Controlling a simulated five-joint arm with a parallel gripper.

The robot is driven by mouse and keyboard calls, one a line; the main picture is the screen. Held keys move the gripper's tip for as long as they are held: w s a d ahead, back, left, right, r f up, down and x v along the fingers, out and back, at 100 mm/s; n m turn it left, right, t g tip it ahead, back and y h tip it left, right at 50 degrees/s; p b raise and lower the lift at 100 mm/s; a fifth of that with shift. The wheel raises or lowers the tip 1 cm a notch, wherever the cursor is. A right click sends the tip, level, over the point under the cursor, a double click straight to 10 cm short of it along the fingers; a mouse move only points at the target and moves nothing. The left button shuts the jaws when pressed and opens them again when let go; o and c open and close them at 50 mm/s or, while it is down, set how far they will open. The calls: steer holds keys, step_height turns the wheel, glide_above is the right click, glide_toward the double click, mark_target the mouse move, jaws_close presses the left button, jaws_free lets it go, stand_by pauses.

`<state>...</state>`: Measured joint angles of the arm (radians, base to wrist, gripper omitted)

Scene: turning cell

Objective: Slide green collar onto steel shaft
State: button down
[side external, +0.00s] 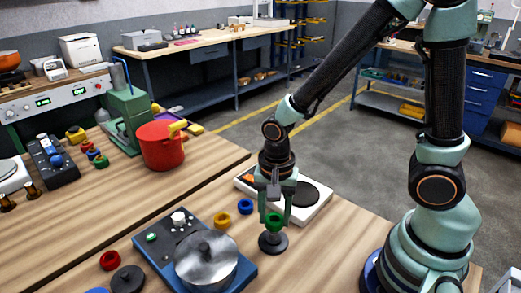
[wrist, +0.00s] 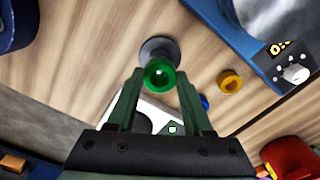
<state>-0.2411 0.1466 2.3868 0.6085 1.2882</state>
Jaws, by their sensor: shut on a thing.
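My gripper (side external: 274,222) points down over the near part of the bench. It is shut on the green collar (side external: 275,219), which also shows between the fingertips in the wrist view (wrist: 159,75). The steel shaft (side external: 272,234) stands upright on a round dark base (side external: 272,244), directly below the collar. The base also shows beyond the collar in the wrist view (wrist: 157,46). A bright spot shows inside the collar's ring in the wrist view. I cannot tell whether the collar is around the shaft's top or just above it.
A blue-based unit with a metal pot (side external: 206,260) stands left of the shaft. A yellow ring (side external: 222,220) and a blue ring (side external: 246,206) lie nearby. A white hotplate (side external: 318,212) sits behind my gripper. A red ring (side external: 110,260) and red pot (side external: 160,147) are farther left.

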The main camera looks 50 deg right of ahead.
steer(key=shift+f, duration=0.65)
stand_by(0.8)
steer(key=shift+c, duration=1.1)
jaws_free()
steer(key=shift+o, duration=1.1)
steer(key=shift+r, duration=0.1)
steer(key=shift+r, duration=3.65)
